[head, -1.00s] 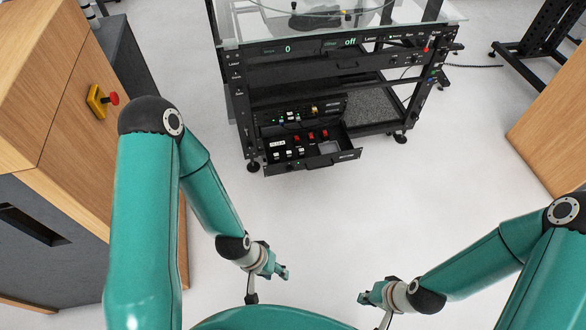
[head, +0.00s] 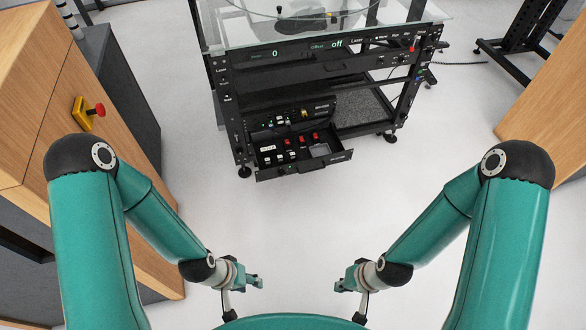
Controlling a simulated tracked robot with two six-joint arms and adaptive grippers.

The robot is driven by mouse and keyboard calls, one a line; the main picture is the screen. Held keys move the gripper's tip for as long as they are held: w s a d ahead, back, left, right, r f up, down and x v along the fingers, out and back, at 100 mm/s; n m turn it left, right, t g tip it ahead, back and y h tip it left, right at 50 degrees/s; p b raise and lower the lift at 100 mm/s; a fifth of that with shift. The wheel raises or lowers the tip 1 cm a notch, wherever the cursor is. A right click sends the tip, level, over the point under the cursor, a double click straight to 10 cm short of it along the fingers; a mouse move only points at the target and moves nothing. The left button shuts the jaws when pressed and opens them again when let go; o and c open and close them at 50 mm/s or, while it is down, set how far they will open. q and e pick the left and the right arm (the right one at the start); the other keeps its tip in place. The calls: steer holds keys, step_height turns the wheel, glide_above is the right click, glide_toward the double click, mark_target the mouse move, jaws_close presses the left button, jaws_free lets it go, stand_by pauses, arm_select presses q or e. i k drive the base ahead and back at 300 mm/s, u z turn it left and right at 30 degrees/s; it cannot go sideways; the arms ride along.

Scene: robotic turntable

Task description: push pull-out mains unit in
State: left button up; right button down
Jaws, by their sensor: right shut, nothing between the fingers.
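The pull-out mains unit (head: 303,166) is a black drawer low in the rack, slid out toward me, with red and white switches on its top. Its front panel faces me. My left gripper (head: 259,282) is in front of the rack, well short of the drawer and touching nothing; its fingers are too small to tell apart. My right gripper (head: 340,287) is a short way to its right, shut and empty, also apart from the drawer.
The black rack (head: 236,125) carries a glass-topped turntable above the drawer. A wooden cabinet (head: 60,130) with a red button (head: 99,109) stands at the left. Another wooden block (head: 550,120) is at the right. The white floor (head: 300,225) between me and the rack is clear.

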mark_target(311, 155)
steer(key=u, duration=0.05)
steer(key=i, duration=1)
steer(key=z, duration=0.05)
